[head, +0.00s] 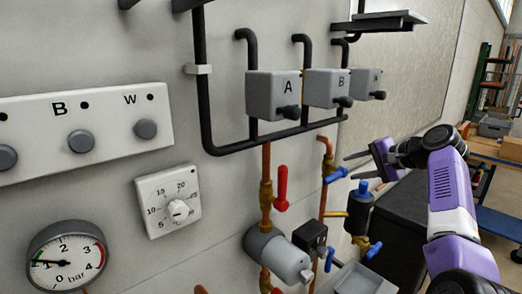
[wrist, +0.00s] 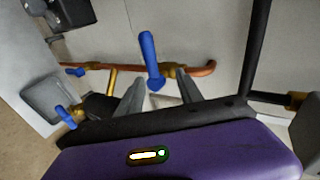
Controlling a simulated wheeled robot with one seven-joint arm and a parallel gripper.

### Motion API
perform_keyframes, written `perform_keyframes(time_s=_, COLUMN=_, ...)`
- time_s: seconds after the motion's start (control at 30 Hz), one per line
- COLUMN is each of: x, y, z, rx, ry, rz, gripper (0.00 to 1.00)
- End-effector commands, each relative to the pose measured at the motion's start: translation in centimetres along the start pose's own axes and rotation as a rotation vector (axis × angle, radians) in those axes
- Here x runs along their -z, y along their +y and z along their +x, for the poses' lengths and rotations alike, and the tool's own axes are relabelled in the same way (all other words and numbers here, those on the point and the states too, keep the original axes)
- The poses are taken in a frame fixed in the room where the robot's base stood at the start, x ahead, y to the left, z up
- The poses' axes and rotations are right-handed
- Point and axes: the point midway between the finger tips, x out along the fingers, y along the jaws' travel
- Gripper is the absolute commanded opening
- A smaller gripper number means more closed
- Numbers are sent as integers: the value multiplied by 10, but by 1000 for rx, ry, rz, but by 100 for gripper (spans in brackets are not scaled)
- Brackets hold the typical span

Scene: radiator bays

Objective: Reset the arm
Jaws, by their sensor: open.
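My gripper (head: 348,168) is at the end of my purple and black arm, at the right of the head view. Its two fingers are apart and point left toward the wall pipes. In the wrist view the fingers (wrist: 161,84) show with a blue lever handle (wrist: 150,58) between them in the picture. The same blue lever (head: 336,175) sits on the right copper pipe in the head view, close to the lower fingertip. I cannot tell whether a finger touches it. Nothing is held.
A red lever (head: 282,188) stands on the left copper pipe. Grey boxes A (head: 270,88) and B (head: 322,85) hang above on black pipes. A grey cylinder (head: 275,254) and a blue-capped valve (head: 360,212) are below. A dial (head: 168,199) and gauge (head: 66,258) are at left.

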Motion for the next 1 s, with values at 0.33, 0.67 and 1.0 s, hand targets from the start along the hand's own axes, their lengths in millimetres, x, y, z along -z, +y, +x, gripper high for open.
perform_keyframes(time_s=0.33, x=75, y=-10, z=-38, rx=97, ry=434, rz=-233, gripper=43)
perform_keyframes(time_s=0.67, x=66, y=82, z=-48, rx=40, ry=736, rz=-457, gripper=43)
perform_keyframes(time_s=1.0, x=-14, y=183, z=-69, rx=-38, ry=930, rz=-720, gripper=43)
